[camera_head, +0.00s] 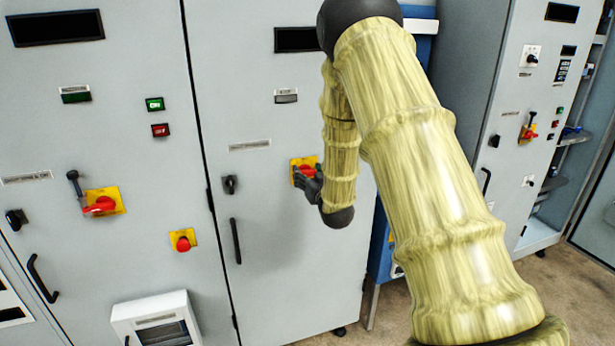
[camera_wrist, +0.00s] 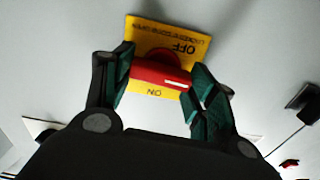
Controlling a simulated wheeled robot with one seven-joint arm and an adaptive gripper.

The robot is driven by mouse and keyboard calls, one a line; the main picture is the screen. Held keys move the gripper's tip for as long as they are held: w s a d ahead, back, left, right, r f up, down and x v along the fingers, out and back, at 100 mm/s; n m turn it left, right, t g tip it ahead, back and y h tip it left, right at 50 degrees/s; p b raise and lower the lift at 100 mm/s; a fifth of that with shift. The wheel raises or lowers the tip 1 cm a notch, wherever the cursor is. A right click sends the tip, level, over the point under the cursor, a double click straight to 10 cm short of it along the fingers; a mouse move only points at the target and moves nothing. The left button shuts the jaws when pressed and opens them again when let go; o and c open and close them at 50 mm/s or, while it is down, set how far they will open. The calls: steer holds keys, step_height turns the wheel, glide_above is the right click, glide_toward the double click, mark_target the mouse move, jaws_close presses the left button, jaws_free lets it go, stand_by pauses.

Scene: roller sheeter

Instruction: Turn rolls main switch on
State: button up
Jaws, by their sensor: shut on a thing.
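The rolls main switch appears to be the red rotary handle (camera_wrist: 160,75) on a yellow plate (camera_wrist: 150,30), mounted on the middle grey cabinet. In the wrist view the plate reads OFF and ON upside down. The red handle lies roughly crosswise there, with a white mark toward its right end. My gripper (camera_wrist: 162,68) has its green-padded fingers on both sides of the handle and is shut on it. In the head view my gripper (camera_head: 309,182) partly hides the handle and the yellow plate (camera_head: 297,163). The cabinet label (camera_head: 250,145) is too small to read.
Another red handle on yellow (camera_head: 101,204) and a red button on yellow (camera_head: 183,240) sit on the left cabinet. A black knob (camera_head: 230,184) and a door handle (camera_head: 236,241) are left of my gripper. Another cabinet (camera_head: 505,110) stands at right.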

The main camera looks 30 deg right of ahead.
steer(key=m+b, duration=0.1)
steer(key=m, duration=0.1)
steer(key=m+b, duration=0.2)
steer(key=m, duration=0.1)
steer(key=shift+d+f, duration=0.15)
steer(key=shift+f, duration=0.05)
steer(key=m+b, duration=0.3)
steer(key=m, duration=0.1)
steer(key=shift+d+f, duration=0.1)
steer(key=m+b, duration=0.3)
steer(key=m, duration=0.1)
steer(key=shift+s+m, duration=0.1)
steer(key=shift+m, duration=0.3)
steer(key=shift+m+b, duration=1.35)
steer(key=shift+m, duration=0.35)
steer(key=o, duration=1)
steer(key=shift+v, duration=5.95)
